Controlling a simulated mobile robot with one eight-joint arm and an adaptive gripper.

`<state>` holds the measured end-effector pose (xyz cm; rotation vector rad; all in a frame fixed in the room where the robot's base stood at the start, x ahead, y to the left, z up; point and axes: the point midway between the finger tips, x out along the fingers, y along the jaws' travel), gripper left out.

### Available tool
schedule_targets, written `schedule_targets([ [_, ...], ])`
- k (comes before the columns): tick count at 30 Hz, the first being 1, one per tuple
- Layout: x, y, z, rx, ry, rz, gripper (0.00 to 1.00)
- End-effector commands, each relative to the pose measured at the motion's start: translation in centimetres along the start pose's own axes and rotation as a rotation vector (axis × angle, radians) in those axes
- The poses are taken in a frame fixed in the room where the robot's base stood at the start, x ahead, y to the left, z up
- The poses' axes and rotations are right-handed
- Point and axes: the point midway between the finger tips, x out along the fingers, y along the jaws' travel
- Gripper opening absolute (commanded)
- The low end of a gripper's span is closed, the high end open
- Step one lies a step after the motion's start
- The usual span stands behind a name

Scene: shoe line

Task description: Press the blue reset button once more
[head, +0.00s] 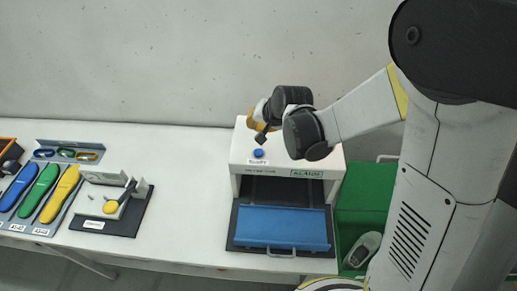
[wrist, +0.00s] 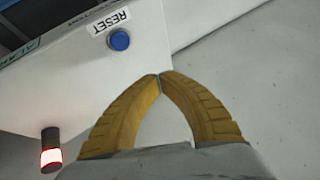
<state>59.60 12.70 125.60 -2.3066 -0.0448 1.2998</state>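The blue reset button (head: 258,153) sits on the top of a white machine (head: 240,163), just behind its label. In the wrist view the round blue button (wrist: 120,40) stands beside a label reading RESET (wrist: 109,20), upside down there. My gripper (wrist: 159,76) has its two yellow fingers meeting at the tips, with nothing between them. The fingertips are apart from the button, below and right of it in the wrist view. In the head view my gripper (head: 257,124) is above the back of the machine, partly hidden by my wrist.
A blue tray (head: 282,228) lies in front of the machine's opening. A lamp (wrist: 51,150) with a lit red and white band stands at the machine's edge. A green crate (head: 362,208) with a grey shoe (head: 363,249) is at right. Coloured insoles (head: 39,190) lie at left.

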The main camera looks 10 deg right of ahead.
Motion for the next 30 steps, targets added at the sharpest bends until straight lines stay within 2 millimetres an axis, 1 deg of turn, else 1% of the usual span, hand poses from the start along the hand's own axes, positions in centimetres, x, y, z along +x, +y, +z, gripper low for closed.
schedule_targets([
  [5, 0.2, 0.1, 0.1, 0.0, 0.0, 0.0, 0.0],
  [8, 0.7, 0.4, 0.3, -0.001, 0.0, 0.0, 0.0],
  [14, 2.4, 1.3, 1.3, -0.001, 0.0, 0.0, 0.0],
  [24, 6.3, 3.4, 3.4, -0.001, 0.0, 0.0, 0.0],
  [30, 7.0, 3.8, 3.8, -0.001, 0.0, 0.0, 0.0],
])
